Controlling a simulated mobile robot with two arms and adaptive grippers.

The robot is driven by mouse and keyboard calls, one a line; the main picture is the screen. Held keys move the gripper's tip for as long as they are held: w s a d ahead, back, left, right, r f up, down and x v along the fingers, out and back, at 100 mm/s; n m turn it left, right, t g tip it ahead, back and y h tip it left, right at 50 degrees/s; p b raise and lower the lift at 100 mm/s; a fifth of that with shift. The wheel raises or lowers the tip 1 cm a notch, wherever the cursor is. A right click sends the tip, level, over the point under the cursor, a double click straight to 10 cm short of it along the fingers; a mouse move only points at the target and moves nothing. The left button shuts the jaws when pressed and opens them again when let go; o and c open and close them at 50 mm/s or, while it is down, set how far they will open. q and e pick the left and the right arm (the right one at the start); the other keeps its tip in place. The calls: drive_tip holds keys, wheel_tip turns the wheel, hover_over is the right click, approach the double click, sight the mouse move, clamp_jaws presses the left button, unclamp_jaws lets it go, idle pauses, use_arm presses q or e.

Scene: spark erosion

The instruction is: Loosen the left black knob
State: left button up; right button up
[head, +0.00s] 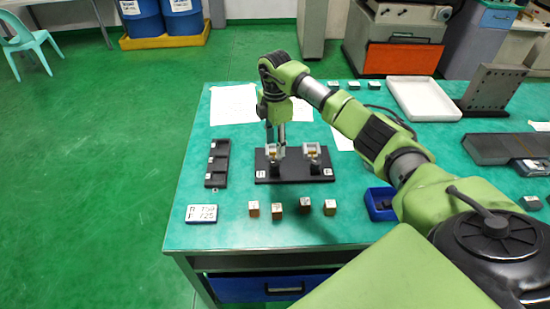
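A black plate (294,179) on the green table carries two small metal clamps, the left clamp (275,152) and the right clamp (315,151). Each seems to hold a small block. The left black knob (275,169) sits at the front of the left clamp, and the right black knob (315,168) at the front of the right one. My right gripper (275,139) points down just above and behind the left clamp, apart from the left knob as far as I can tell. Its fingers are too small to tell open from shut. My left gripper is not in view.
Several small blocks (277,211) stand in a row in front of the plate. A black slotted tray (217,163) and a number card (202,213) lie at left. A blue bin (379,204) and a white tray (424,99) are at right.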

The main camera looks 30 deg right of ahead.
sight(275, 163)
wheel_tip(275, 163, down, 8)
drive_tip(key=shift+r+p, duration=0.1)
drive_tip(key=shift+p, duration=0.45)
drive_tip(key=c, duration=1.1)
